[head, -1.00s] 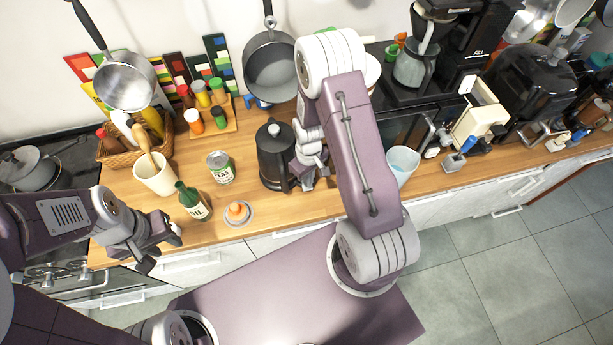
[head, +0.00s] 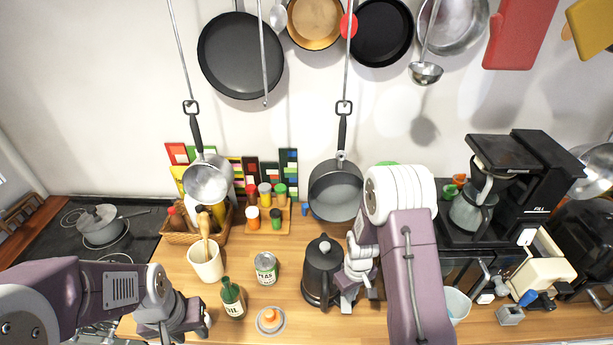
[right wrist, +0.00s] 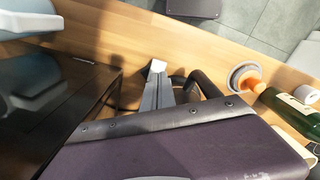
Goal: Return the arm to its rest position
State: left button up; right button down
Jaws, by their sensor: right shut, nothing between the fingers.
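My right gripper (head: 358,292) is low over the counter, just right of the black kettle (head: 320,272) in the head view. In the right wrist view its fingers (right wrist: 158,82) are together with nothing between them. The kettle's black handle (right wrist: 203,84) seems to show just beside the fingers; I cannot tell whether they touch. The right upper arm hides part of the counter. My left gripper (head: 187,322) is at the counter's front edge at lower left, its fingers apart and empty, near the green oil bottle (head: 232,300).
Left of the kettle stand a can (head: 266,268), a utensil crock (head: 205,262) and an orange-topped item (head: 269,319). Pans hang above, including a grey one (head: 336,190) behind the kettle. A coffee maker (head: 500,190) and a white cup (head: 456,305) stand to the right.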

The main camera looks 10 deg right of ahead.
jog(key=s+a+f+m+t+b, duration=0.1)
jog(key=s+b, duration=0.7)
jog(key=b, duration=0.9)
jog(key=a+f+m, duration=0.1)
jog(key=a+m, duration=0.1)
jog(key=a, duration=0.1)
jog(key=shift+s+a, duration=0.2)
jog(key=shift+a, duration=0.2)
jog(key=shift+f, duration=0.1)
dwell(2.8)
